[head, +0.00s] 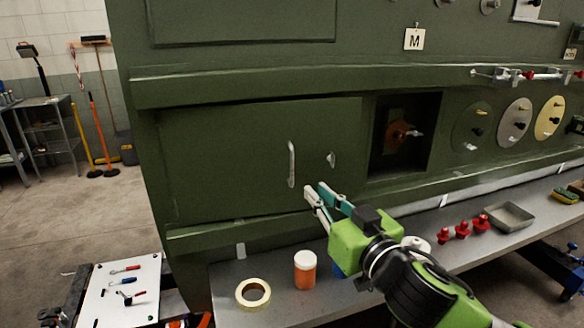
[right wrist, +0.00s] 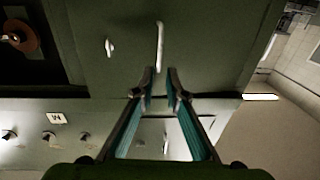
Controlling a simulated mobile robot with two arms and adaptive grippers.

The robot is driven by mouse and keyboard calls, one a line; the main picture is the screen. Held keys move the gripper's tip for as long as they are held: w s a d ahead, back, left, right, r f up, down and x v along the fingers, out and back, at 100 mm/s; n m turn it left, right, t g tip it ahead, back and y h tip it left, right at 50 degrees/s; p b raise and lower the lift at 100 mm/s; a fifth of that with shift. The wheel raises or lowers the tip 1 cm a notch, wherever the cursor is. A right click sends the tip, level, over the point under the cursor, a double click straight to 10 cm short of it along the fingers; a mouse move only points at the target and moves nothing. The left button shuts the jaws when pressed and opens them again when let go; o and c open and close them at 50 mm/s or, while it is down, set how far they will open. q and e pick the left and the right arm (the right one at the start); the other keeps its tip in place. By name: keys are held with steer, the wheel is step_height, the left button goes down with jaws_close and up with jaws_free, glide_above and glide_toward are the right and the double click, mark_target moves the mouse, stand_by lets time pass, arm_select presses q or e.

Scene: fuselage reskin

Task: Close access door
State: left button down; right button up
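The access door (head: 235,150) is a wide green panel in the green fuselage side, with a pale vertical handle (head: 291,165) and a small latch (head: 331,160) near its right edge. It looks nearly flush; I cannot tell whether it is fully closed. My right gripper (head: 317,190) is open and empty, its fingertips in front of the door, low and to the right of the handle. In the right wrist view, the handle (right wrist: 159,45) stands just beyond the gap between the fingertips (right wrist: 160,78), apparently apart from them. My left gripper is out of view.
An open square recess (head: 424,155) with an orange part lies right of the door. Below runs a grey ledge with a tape roll (head: 240,293), an orange bottle (head: 305,272), red knobs (head: 462,230) and a metal tray (head: 510,216). A white tool board (head: 103,297) is at lower left.

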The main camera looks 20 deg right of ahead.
mark_target(293, 169)
steer(key=w+p, duration=0.1)
steer(key=w, duration=0.3)
steer(key=w+a+p, duration=0.1)
steer(key=w+p, duration=0.1)
steer(key=w, duration=0.2)
steer(key=w+p, duration=0.1)
steer(key=w, duration=0.3)
steer(key=shift+w+a, duration=0.2)
steer(key=shift+a, duration=0.05)
steer(key=shift+w, duration=0.4)
jaws_close()
steer(key=shift+w+d, duration=0.2)
steer(key=shift+w, duration=1.4)
steer(key=shift+r, duration=0.1)
steer(key=shift+c, duration=0.3)
jaws_free()
steer(key=shift+o, duration=0.3)
steer(key=shift+w, duration=0.1)
